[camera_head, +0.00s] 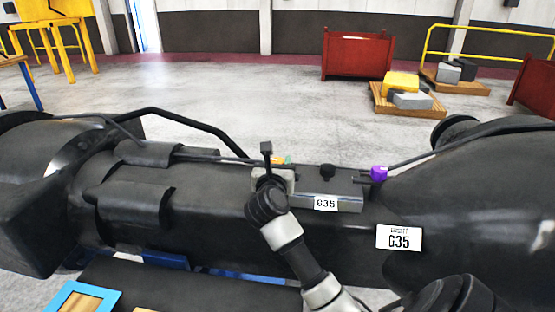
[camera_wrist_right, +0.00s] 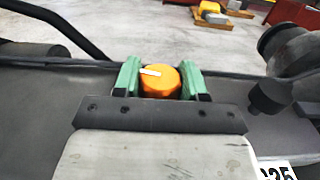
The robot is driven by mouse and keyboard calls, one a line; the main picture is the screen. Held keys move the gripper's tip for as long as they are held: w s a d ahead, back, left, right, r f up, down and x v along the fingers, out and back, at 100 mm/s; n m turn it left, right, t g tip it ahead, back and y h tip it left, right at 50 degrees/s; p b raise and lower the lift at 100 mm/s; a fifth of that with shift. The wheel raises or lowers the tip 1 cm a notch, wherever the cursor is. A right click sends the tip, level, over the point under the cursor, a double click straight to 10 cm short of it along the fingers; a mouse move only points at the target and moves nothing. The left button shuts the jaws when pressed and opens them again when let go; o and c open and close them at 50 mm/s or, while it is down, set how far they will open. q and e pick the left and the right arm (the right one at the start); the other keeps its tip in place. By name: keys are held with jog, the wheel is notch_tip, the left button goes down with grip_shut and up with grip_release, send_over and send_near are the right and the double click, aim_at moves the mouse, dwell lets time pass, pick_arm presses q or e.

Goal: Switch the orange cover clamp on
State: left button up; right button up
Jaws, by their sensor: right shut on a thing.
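The orange cover clamp (camera_wrist_right: 161,82) is a round orange knob with a white mark on its top, seen in the right wrist view. My right gripper (camera_wrist_right: 160,76) has green fingers on the left and right sides of the knob and is shut on it. The white mark points nearly sideways, slightly tilted. In the head view my right gripper (camera_head: 280,161) is over the dark machine beam, left of the grey box labelled 035; the knob is mostly hidden there by my wrist. My left gripper is not in view.
A purple knob (camera_head: 378,173) stands right of the grey box (camera_head: 345,203). A black bent bar (camera_head: 195,124) runs behind the beam on the left. Pallets with yellow and grey blocks (camera_head: 400,90) and a red bin (camera_head: 357,56) stand behind on open floor.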

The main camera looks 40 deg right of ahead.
jog(key=shift+r+n+t+y+p, duration=0.15)
jog(key=shift+n+t+y+p, duration=0.75)
jog(key=shift+t+y+p, duration=0.1)
jog(key=shift+n+t+y+p, duration=0.35)
jog(key=shift+n+t+y, duration=0.05)
jog(key=shift+y, duration=0.1)
jog(key=o, duration=0.9)
jog(key=shift+s+f, duration=0.1)
jog(key=shift+f, duration=0.1)
